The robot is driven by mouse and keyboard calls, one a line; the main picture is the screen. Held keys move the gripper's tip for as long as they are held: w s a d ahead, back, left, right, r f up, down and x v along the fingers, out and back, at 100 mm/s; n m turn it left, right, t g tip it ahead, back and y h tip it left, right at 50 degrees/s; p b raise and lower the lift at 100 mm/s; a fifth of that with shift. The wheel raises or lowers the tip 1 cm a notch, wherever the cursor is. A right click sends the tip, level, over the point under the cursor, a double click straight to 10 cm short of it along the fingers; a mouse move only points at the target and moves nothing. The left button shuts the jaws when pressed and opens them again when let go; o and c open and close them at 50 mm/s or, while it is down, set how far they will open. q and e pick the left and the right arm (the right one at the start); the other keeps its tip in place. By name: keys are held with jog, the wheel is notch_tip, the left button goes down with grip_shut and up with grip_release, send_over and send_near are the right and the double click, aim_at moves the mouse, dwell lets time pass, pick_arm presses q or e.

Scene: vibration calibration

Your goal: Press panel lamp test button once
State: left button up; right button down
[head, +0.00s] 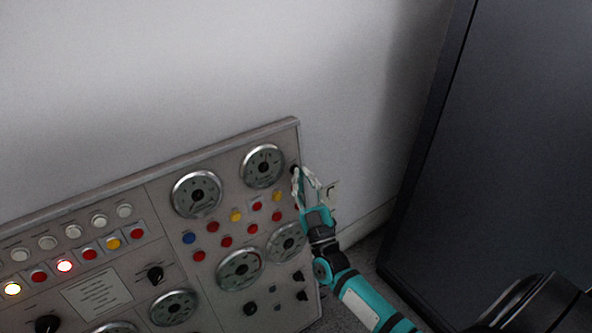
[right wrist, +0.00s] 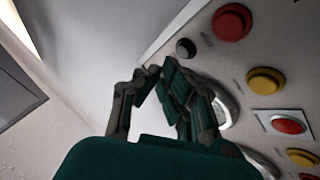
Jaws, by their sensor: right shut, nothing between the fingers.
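A grey control panel (head: 155,185) with gauges, coloured buttons and knobs stands tilted in the lower left of the head view. A small black button (head: 294,169) sits near its upper right corner; it also shows in the right wrist view (right wrist: 186,48). I cannot read which control is labelled lamp test. My right gripper (head: 301,176) is shut and empty at the panel's right edge, its tips close to the black button. In the right wrist view the fingertips (right wrist: 160,72) are just below-left of that button; contact cannot be told. My left gripper is not in view.
Red button (right wrist: 232,22) and yellow button (right wrist: 265,80) lie close to the fingers. A plain wall (head: 200,70) is behind; a dark cabinet (head: 500,130) stands at the right.

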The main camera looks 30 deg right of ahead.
jog(key=shift+w, duration=0.2)
jog(key=shift+w+f, duration=0.1)
jog(key=shift+w, duration=0.15)
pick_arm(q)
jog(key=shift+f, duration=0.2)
pick_arm(e)
jog(key=shift+w, duration=0.35)
dwell(0.6)
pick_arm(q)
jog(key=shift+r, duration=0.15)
pick_arm(e)
jog(key=shift+s, duration=0.1)
pick_arm(q)
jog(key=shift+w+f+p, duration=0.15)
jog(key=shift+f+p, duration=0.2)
jog(key=shift+p, duration=0.1)
pick_arm(e)
jog(key=shift+s, duration=0.7)
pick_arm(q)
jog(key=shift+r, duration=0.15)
